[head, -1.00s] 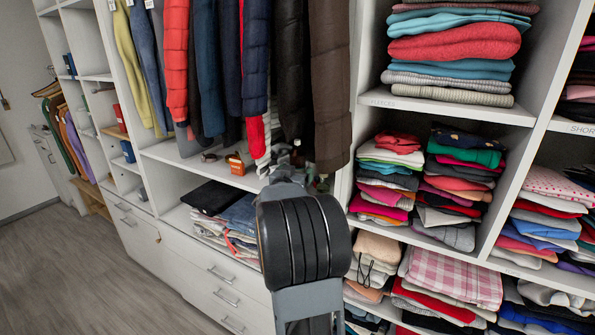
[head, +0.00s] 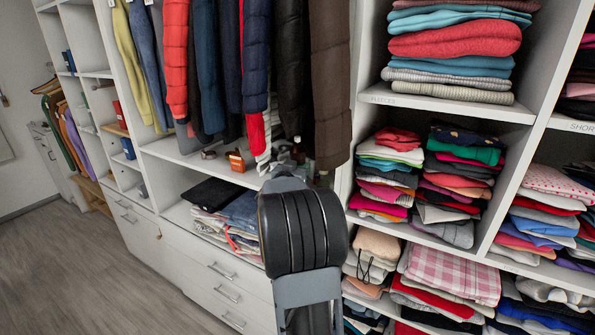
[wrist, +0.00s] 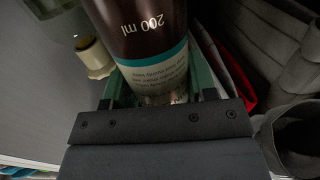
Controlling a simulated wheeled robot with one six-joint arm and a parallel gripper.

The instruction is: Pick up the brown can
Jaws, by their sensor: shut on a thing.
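The brown can (wrist: 145,22) fills the top middle of the wrist view. It is dark brown with "200 ml" in white, and has a teal band and a pale label near its near end. My gripper (wrist: 156,82) is shut on it, with a green finger on each side. The far end of the can is cut off by the frame. In the head view my gripper (head: 288,165) is at the shelf below the hanging clothes, mostly hidden behind my own arm. I cannot make out the can clearly there.
Hanging jackets (head: 262,60) come down close above my gripper. An orange item (head: 236,160) stands to its left on the same shelf (head: 190,163). A cream roll-like object (wrist: 93,57) is left of the can. Folded clothes (head: 390,170) fill the cubbies at right.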

